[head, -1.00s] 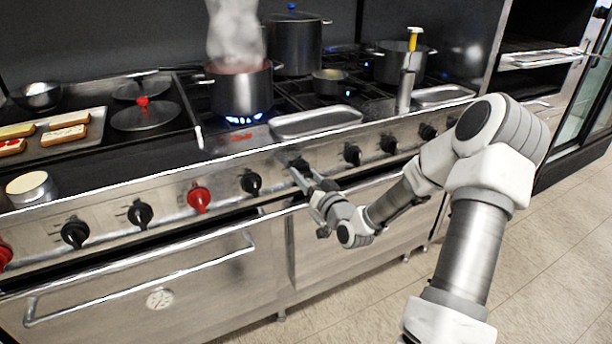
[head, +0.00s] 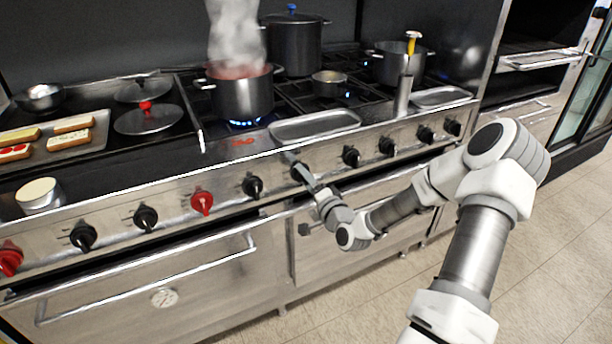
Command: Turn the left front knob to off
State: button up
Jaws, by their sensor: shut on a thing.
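My gripper (head: 300,168) is at the front panel of the range and is shut on a black knob (head: 300,174). The gripper covers much of this knob, so I cannot read its pointer. Above and left of it, a steaming pot (head: 243,98) with reddish contents stands on the left front burner. A low blue flame (head: 246,123) shows under the pot.
Other knobs flank the held one: a black knob (head: 252,186) to the left, a red knob (head: 202,202) further left and a black knob (head: 350,156) to the right. Long oven handles (head: 150,283) stick out below. A metal tray (head: 315,126) lies above the panel.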

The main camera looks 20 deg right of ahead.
jog(key=m+p, duration=0.1)
jog(key=m, duration=0.2)
jog(key=shift+m, duration=0.3)
dwell(0.4)
jog(key=o, duration=1.4)
jog(key=shift+c, duration=0.2)
jog(key=s+p, duration=0.2)
jog(key=s, duration=1.5)
jog(key=shift+s+d, duration=0.2)
jog(key=shift+d, duration=0.05)
